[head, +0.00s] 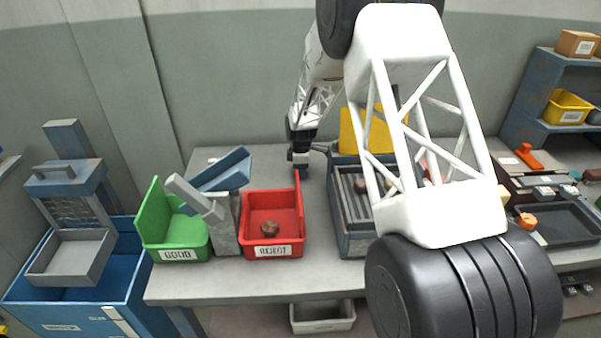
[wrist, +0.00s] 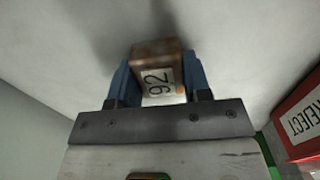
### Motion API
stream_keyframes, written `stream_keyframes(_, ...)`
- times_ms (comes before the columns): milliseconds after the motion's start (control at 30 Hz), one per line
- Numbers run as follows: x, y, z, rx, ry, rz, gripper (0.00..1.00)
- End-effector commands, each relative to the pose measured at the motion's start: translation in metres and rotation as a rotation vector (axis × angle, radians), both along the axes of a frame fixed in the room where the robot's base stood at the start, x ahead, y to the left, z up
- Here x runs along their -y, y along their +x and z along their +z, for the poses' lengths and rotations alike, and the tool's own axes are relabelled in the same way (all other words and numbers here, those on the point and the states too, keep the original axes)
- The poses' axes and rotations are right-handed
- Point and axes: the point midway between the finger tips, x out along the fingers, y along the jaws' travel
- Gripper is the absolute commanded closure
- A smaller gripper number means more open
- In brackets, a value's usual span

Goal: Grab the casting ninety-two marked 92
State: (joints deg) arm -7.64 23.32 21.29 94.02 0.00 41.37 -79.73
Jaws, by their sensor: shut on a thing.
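The casting marked 92 (wrist: 158,84) is a brownish block with a white label, seen in the wrist view between the two blue fingers. My gripper (wrist: 160,76) is shut on it, one finger against each side. In the head view my gripper (head: 299,160) is over the back part of the grey table, behind and right of the red REJECT bin. The casting cannot be made out clearly there. Whether it touches the table surface I cannot tell.
The red REJECT bin (head: 257,205) holds a round brown piece (head: 270,228). The green GOOD bin (head: 160,242) and a grey stand with a blue chute (head: 222,172) are left of it. A grey-blue tray (head: 355,243) is at right, partly behind my arm. The table (head: 318,230) is clear between.

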Motion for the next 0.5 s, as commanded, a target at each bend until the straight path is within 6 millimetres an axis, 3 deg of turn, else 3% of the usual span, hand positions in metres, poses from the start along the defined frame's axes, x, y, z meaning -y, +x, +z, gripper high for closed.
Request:
stream_keyframes(267, 0.000, 0.000, 0.001, 0.001, 0.000, 0.000, 0.82)
stream_keyframes(500, 0.000, 0.001, 0.017, 0.002, 0.000, 0.000, 0.82)
